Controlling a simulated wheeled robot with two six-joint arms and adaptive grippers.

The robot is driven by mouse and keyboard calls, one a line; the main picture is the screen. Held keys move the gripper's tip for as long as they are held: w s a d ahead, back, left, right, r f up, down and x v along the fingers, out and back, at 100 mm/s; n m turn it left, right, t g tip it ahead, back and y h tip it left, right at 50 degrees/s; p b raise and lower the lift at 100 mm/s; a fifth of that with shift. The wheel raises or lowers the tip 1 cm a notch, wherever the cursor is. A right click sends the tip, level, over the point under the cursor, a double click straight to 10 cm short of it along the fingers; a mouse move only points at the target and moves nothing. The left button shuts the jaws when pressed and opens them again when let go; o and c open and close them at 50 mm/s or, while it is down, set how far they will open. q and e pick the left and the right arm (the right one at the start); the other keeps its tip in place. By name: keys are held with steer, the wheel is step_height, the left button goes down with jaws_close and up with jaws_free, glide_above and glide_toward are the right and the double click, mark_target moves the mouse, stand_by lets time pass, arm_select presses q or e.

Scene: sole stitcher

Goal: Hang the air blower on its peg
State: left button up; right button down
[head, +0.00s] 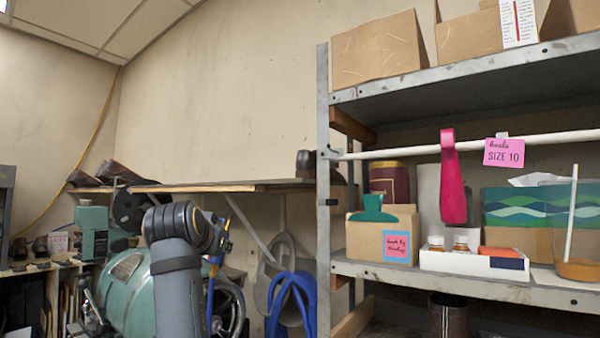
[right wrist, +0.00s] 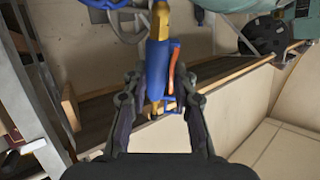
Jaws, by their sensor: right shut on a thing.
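The air blower (right wrist: 157,68) is a blue tool with brass-coloured ends and an orange-red lever. In the right wrist view it lies between the fingers of my right gripper (right wrist: 158,92), which is shut on it. In the head view, a blue and yellow part of the blower (head: 214,262) shows beside a grey arm link of mine, which hides the rest. My right gripper's fingers are hidden there. My left gripper is in neither view. I cannot make out the peg for certain in either view.
A blue hose (head: 290,300) hangs in loops on the wall. A green machine (head: 130,280) stands behind my arm. A wooden wall shelf (head: 240,187) runs above. A metal rack (head: 323,200) with boxes stands to the right. The wall above the wooden shelf is bare.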

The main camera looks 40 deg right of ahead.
steer(key=s+d+r+m+g+h+p, duration=0.1)
steer(key=s+d+r+m+g+h, duration=0.2)
steer(key=s+r, duration=0.75)
steer(key=s+d+r+g+h+p, duration=0.1)
steer(key=s+d+r+g+h, duration=0.15)
steer(key=s+r+h, duration=0.75)
arm_select(q)
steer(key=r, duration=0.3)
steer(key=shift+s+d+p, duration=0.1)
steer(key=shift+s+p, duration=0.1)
steer(key=shift+p, duration=0.15)
arm_select(e)
steer(key=d+f+y, duration=0.3)
steer(key=d+y, duration=0.1)
steer(key=d, duration=0.3)
steer(key=shift+s+d+f+g+y, duration=0.25)
steer(key=shift+s+d+g+y, duration=0.05)
steer(key=shift+g+y, duration=0.15)
steer(key=shift+d, duration=0.1)
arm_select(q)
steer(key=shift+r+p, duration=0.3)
arm_select(e)
steer(key=shift+w+d+f+m, duration=0.15)
steer(key=shift+w+d+m, duration=0.4)
steer(key=shift+d+m, duration=0.2)
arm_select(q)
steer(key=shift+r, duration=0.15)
arm_select(e)
steer(key=shift+x, duration=1.05)
